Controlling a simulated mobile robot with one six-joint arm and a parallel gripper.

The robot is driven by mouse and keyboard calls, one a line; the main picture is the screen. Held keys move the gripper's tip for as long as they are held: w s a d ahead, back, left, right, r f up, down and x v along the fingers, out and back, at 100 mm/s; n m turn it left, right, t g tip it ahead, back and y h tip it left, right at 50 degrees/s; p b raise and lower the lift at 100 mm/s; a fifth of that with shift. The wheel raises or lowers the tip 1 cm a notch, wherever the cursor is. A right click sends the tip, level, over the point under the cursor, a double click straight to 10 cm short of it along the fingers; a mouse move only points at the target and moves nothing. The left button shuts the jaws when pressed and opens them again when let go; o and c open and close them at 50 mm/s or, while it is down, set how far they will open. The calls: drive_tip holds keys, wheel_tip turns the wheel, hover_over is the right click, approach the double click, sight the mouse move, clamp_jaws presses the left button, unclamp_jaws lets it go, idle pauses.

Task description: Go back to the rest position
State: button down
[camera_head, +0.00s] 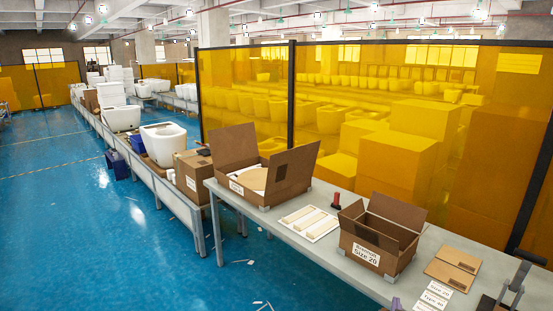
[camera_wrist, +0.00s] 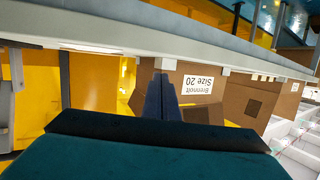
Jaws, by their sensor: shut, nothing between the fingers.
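My gripper (camera_wrist: 161,84) shows in the wrist view as two dark blue fingers pressed together, with nothing between them. They point toward a cardboard box labelled "Size 20" (camera_wrist: 200,84), which appears upside down there. I cannot tell how far the fingertips are from it. In the head view I cannot make out my gripper. The open "Size 20" box (camera_head: 374,240) stands there on the grey table (camera_head: 330,262).
A larger open box (camera_head: 285,178), a tray of pale bars (camera_head: 310,220) and a flat brown carton (camera_head: 452,268) lie on the table. White toilet parts (camera_head: 163,143) line the conveyor behind. Yellow panels (camera_head: 240,110) stand along the right. The blue floor (camera_head: 90,220) is mostly clear at left.

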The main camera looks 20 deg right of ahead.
drive_tip(key=w+a+f+n+y+b, duration=0.1)
drive_tip(key=w+a+f, duration=0.2)
drive_tip(key=a+f, duration=0.15)
drive_tip(key=w+a+f+n+y, duration=0.1)
drive_tip(key=w+a+f+y, duration=0.15)
drive_tip(key=a, duration=0.35)
drive_tip(key=a+f+n+g+y+b, duration=0.2)
drive_tip(key=a+f, duration=0.7)
drive_tip(key=a, duration=0.3)
drive_tip(key=a+f+n+g+y+b, duration=0.1)
drive_tip(key=a+f+g+y+b, duration=0.1)
drive_tip(key=a+f, duration=0.85)
drive_tip(key=s+a+f+n+g+y+b, duration=0.1)
drive_tip(key=s+a+f+g, duration=0.2)
drive_tip(key=s+a+f, duration=0.3)
drive_tip(key=s+a+f+n+g+y, duration=0.1)
drive_tip(key=s+a+f+n+g, duration=0.15)
drive_tip(key=s+a, duration=0.6)
drive_tip(key=s+a+r+g, duration=0.1)
drive_tip(key=s+g, duration=0.6)
drive_tip(key=s, duration=0.7)
drive_tip(key=shift+s+a, duration=0.25)
drive_tip(key=shift+a, duration=0.5)
